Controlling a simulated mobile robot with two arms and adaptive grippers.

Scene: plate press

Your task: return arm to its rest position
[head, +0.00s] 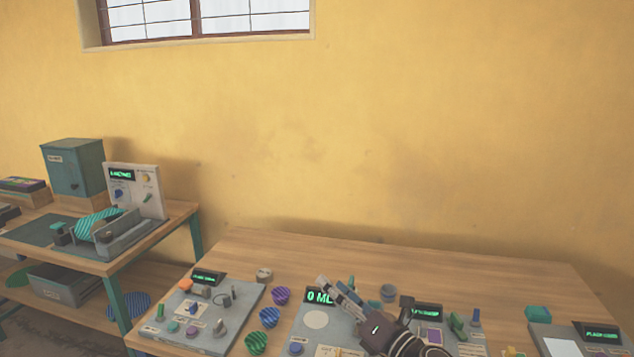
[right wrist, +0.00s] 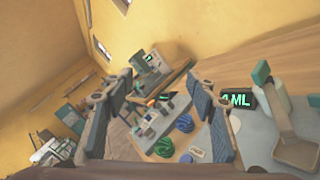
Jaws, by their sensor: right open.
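My right gripper (head: 340,290) shows low in the middle of the head view, above the dispenser panel with the green "0 ML" display (head: 317,296). In the right wrist view its two fingers stand wide apart, with nothing between the pads (right wrist: 165,115). My right arm covers part of the panels beneath it. My left gripper is in neither view.
The wooden table (head: 440,262) carries several grey control panels, including a left one (head: 200,312). A second bench (head: 150,240) at left holds a machine with a display (head: 133,190). The table's back strip is clear.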

